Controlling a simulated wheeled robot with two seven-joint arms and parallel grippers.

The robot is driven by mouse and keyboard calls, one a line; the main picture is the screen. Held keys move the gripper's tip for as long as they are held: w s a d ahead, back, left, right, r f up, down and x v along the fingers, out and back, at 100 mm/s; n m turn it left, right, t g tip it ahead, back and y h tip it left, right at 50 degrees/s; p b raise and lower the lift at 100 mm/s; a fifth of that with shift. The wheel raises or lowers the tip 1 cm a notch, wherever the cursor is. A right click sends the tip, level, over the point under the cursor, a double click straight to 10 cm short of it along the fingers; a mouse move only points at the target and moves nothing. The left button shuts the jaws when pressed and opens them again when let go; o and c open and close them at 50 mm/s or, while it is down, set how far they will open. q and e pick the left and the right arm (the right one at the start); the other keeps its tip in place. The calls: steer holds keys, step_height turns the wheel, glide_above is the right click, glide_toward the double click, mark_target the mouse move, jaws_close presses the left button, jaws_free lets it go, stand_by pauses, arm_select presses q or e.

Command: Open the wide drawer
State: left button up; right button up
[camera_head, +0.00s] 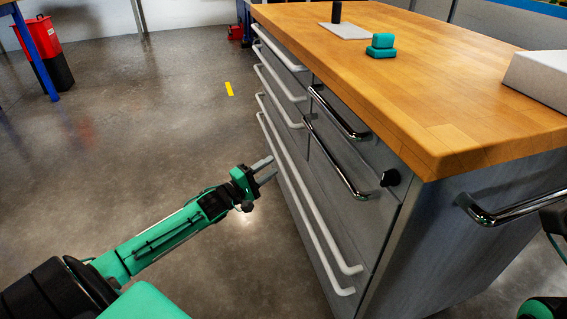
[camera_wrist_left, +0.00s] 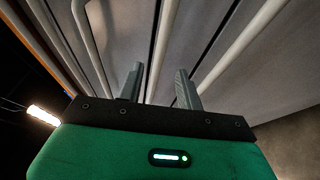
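The grey cabinet's lower front has wide drawers with long pale bar handles; the upper long handle (camera_head: 318,213) and the lower long handle (camera_head: 305,222) run almost side by side. The wide drawer front (camera_head: 335,205) looks flush with the cabinet. In the left wrist view the open left gripper (camera_wrist_left: 160,82) points at the cabinet front, and a pale bar (camera_wrist_left: 165,35) shows beyond the finger gap. My right gripper is out of view.
Shorter pale handles (camera_head: 280,48) and chrome handles (camera_head: 340,112) stick out above. The wooden worktop (camera_head: 430,60) carries teal blocks (camera_head: 380,45), a dark cylinder (camera_head: 336,11) and a pale box (camera_head: 540,75).

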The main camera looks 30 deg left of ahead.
arm_select(q)
steer(key=b+x, duration=0.2)
steer(key=x, duration=0.4)
steer(key=shift+w, duration=0.15)
jaws_close()
